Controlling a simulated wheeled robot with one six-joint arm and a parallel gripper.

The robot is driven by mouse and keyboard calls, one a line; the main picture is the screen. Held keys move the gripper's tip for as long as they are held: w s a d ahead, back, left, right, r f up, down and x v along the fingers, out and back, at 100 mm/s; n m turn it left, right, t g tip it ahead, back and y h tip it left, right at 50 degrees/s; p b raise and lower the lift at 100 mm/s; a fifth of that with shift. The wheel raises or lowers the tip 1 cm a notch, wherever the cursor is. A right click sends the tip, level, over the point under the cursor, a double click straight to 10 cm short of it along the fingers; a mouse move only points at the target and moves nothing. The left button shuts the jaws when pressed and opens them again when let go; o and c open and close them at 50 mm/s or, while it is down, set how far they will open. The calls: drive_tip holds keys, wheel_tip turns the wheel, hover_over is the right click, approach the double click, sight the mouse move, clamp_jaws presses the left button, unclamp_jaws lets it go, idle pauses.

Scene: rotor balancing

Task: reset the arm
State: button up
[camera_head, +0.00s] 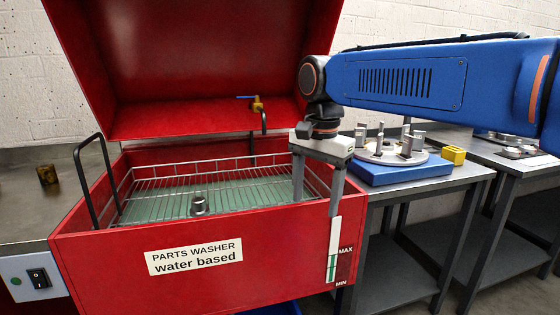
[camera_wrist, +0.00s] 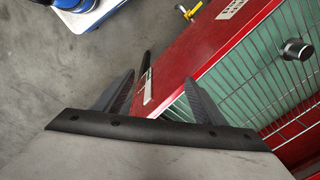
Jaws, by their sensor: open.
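My gripper (camera_head: 316,190) is open and empty. It points down at the front right corner of the red parts washer (camera_head: 110,270), with one finger over the basket side and one in front of the washer's front wall. In the wrist view my gripper (camera_wrist: 155,95) shows its two fingers spread, with the washer's red rim (camera_wrist: 185,65) between and beyond them. My blue arm reaches in from the right in the head view. Whether a finger touches the rim cannot be told.
A small metal part (camera_head: 199,204) stands in the washer's wire basket (camera_head: 240,178). The red lid (camera_head: 200,70) is raised behind. A black handle (camera_head: 78,185) rises at left. At right, a table holds a blue-based fixture (camera_head: 400,172) and a yellow block (camera_head: 454,155).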

drive_tip(key=s+d+f+n+t, duration=0.4)
drive_tip(key=s+d+f+n, duration=0.4)
drive_tip(key=s+d+f, duration=1)
drive_tip(key=shift+s+d+f, duration=0.3)
drive_tip(key=shift+s+d, duration=0.1)
drive_tip(key=shift+d, duration=1.15)
